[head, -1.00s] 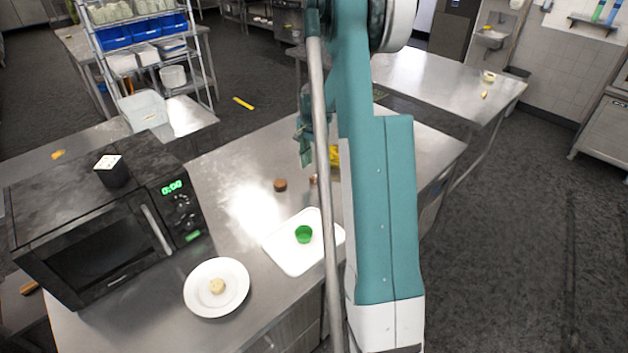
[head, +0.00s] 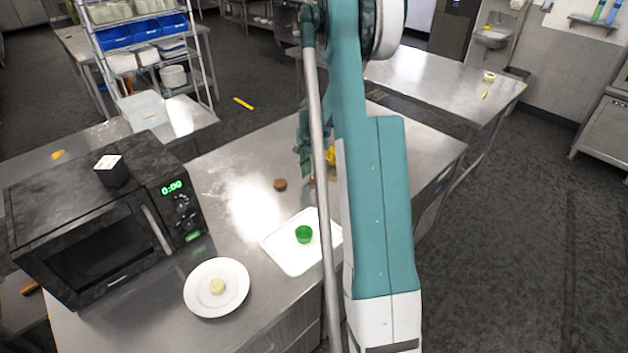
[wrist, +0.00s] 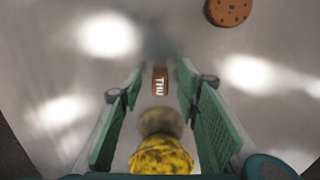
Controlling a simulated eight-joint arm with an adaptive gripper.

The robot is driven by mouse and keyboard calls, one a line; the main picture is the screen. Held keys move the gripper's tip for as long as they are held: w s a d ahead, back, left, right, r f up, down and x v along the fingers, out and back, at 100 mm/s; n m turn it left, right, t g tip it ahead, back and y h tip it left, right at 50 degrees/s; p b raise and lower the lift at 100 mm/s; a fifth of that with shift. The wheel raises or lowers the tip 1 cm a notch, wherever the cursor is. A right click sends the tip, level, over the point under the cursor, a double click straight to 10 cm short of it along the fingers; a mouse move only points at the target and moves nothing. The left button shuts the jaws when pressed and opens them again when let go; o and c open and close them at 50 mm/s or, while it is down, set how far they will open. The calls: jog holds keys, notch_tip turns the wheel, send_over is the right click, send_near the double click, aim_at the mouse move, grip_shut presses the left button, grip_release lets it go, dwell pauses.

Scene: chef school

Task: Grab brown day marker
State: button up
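The brown day marker (wrist: 160,82) shows in the wrist view as a small brown block with white "THU" lettering, on the steel counter. It lies between the far ends of my gripper's fingers (wrist: 158,88), which are spread apart with a gap on each side of it. In the head view my gripper (head: 304,150) hangs over the counter beyond the white tray, partly hidden by my arm. Only a sliver of brown shows by the arm there.
A yellow lumpy item (wrist: 163,155) shows between the finger bases in the wrist view. A round brown cookie-like item (head: 280,185) lies left of my gripper. A white tray (head: 285,262) with a green cup (head: 304,234), a plate (head: 205,305) and a microwave (head: 100,250) are nearer.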

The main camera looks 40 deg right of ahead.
jog(key=shift+f, duration=0.95)
jog(key=shift+c, duration=0.5)
jog(key=c, duration=0.8)
